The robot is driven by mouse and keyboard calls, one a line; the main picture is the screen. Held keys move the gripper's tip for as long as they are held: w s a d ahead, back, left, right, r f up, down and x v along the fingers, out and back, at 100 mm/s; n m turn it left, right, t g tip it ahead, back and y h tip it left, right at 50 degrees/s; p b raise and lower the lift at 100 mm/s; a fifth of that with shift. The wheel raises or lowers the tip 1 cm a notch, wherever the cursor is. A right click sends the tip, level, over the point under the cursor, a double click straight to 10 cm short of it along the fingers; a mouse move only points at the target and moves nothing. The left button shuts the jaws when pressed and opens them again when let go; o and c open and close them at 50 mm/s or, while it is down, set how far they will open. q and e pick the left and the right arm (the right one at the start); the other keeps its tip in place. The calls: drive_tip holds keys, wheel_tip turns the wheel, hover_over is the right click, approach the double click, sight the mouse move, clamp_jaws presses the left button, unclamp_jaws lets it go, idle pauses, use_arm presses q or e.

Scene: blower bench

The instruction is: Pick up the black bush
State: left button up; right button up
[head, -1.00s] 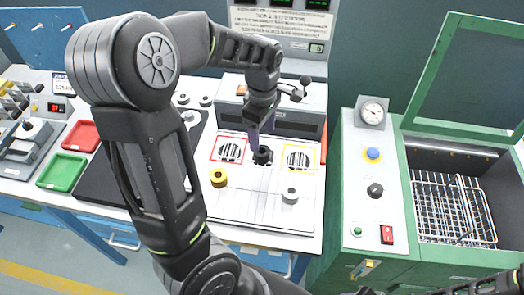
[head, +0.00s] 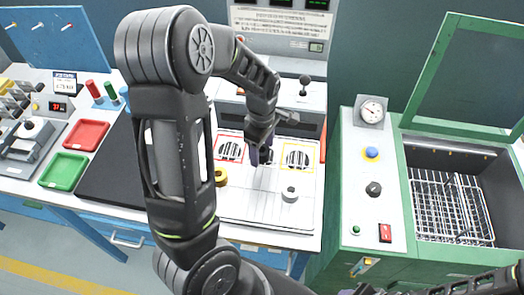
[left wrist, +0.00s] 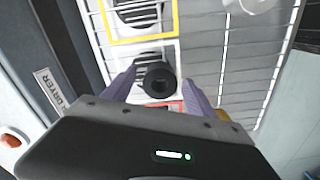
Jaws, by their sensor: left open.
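The black bush (head: 267,156) stands on the white bench panel between two vent grilles, one framed red and one framed yellow. My left gripper (head: 259,154) is down at the bush, and its purple fingers partly hide it in the head view. In the left wrist view the bush (left wrist: 158,82) shows its round top and centre hole. It sits between the two spread fingers of my left gripper (left wrist: 159,78), with a gap visible beside it. My right gripper is not clearly shown; only part of my right arm enters at the lower right of the head view.
A yellow bush (head: 220,177) stands left of the black one and a light grey bush (head: 290,194) stands to its front right. A grey machine stands behind. A red tray (head: 86,134) and a green tray (head: 64,171) lie at left. A green washer cabinet (head: 372,215) stands at right.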

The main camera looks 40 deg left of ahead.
use_arm(q)
drive_tip(key=shift+f, duration=0.25)
idle(0.4)
clamp_jaws()
idle(0.5)
